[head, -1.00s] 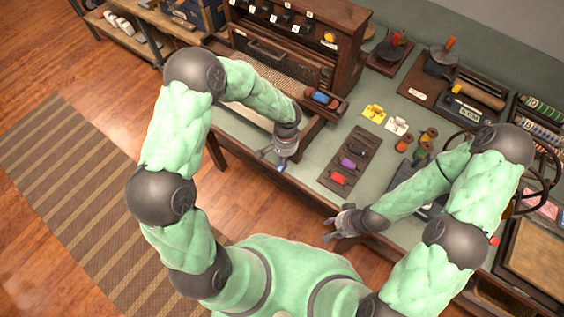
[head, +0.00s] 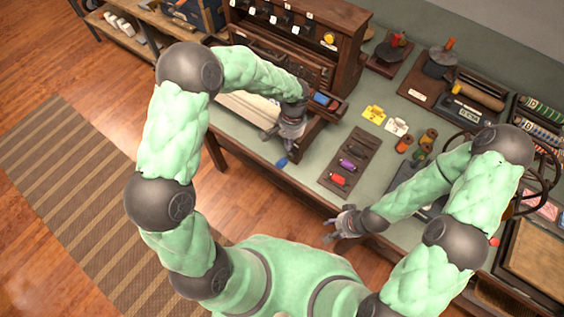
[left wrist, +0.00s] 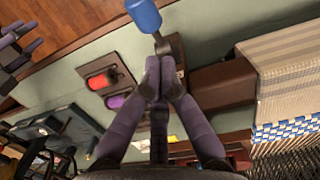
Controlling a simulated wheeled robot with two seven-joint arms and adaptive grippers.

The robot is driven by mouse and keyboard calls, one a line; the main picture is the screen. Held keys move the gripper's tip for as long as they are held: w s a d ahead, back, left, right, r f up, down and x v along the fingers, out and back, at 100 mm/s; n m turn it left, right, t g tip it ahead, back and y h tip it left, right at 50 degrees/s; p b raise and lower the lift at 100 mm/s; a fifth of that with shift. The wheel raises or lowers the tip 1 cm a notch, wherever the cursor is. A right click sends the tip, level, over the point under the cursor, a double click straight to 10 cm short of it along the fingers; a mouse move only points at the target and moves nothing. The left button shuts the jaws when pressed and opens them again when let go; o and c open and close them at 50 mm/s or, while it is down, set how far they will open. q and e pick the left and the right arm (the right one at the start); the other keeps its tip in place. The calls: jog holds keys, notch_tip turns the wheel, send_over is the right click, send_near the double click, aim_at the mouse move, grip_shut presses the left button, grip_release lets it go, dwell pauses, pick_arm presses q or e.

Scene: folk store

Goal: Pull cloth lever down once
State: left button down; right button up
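The lever has a blue handle (left wrist: 145,15) on a short metal shaft by a dark bracket at the front corner of a wooden loom-like machine. In the head view the blue handle (head: 282,161) shows just below my left gripper (head: 277,136). In the left wrist view the fingertips of my left gripper (left wrist: 156,78) meet just in front of the lever's shaft, with nothing seen between them; contact is unclear. Pale cloth (head: 247,112) lies in the machine; it also shows with a blue-and-white checked band (left wrist: 290,127). My right gripper (head: 335,225) is open and empty by the table's front edge.
A brown rack (head: 350,162) with red, purple and dark spools lies right of the lever. Yellow and white tags (head: 374,114) and several upright spools stand beyond it. The wooden cabinet (head: 300,35) rises behind the machine. Open floor lies in front of the table.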

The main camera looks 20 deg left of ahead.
pick_arm(q)
notch_tip(320, 180, up, 7)
jog(key=shift+w+f, duration=0.15)
jog(key=shift+w, duration=0.15)
dwell(1.0)
